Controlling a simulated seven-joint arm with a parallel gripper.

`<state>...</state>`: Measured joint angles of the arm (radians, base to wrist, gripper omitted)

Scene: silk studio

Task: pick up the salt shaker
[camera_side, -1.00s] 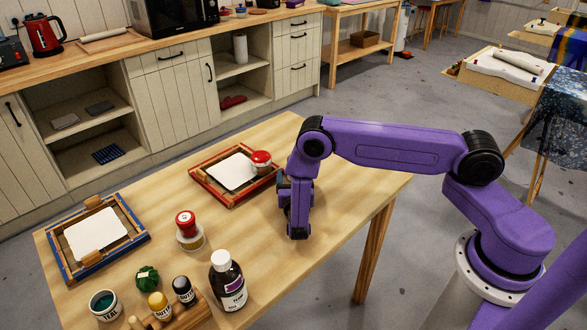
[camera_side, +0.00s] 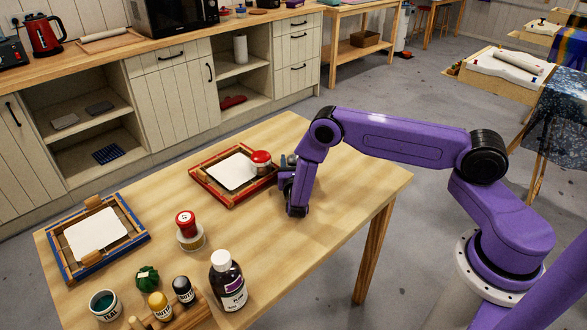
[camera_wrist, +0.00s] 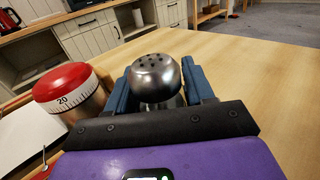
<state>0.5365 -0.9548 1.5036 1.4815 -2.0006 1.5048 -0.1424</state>
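The salt shaker (camera_wrist: 157,76) is a shiny metal one with a domed, holed top. In the wrist view it stands upright between the two blue fingers of my gripper (camera_wrist: 158,88). The fingers flank it, one on each side, and look open; whether either touches it is unclear. In the side view my gripper (camera_side: 288,176) is low over the table's far right part, and only a small grey bit of the shaker (camera_side: 291,160) shows beside it. The shaker's lower part is hidden.
A red-capped jar (camera_side: 190,238), brown bottle (camera_side: 229,287) and small paint bottles (camera_side: 160,305) stand nearer the front. The table (camera_side: 340,205) is clear to the right.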

